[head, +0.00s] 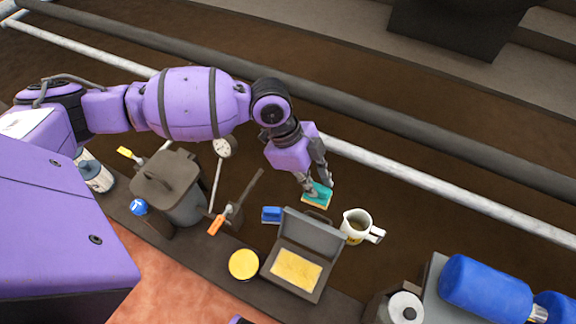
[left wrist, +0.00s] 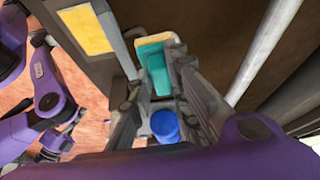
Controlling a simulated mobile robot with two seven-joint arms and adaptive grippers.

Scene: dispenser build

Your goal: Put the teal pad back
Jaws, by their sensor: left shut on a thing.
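The teal pad (head: 317,195), with a yellowish layer along one side, is between the fingers of my left gripper (head: 318,186). The gripper is shut on it, beyond the open grey case. In the left wrist view the teal pad (left wrist: 155,66) sits between the fingertips (left wrist: 158,72), its yellow edge facing away. I cannot tell whether the pad touches the surface below.
The open case (head: 310,236) holds a yellow sheet (head: 297,271). A blue block (head: 271,214) stands left of its lid and a white jug (head: 357,226) right of it.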

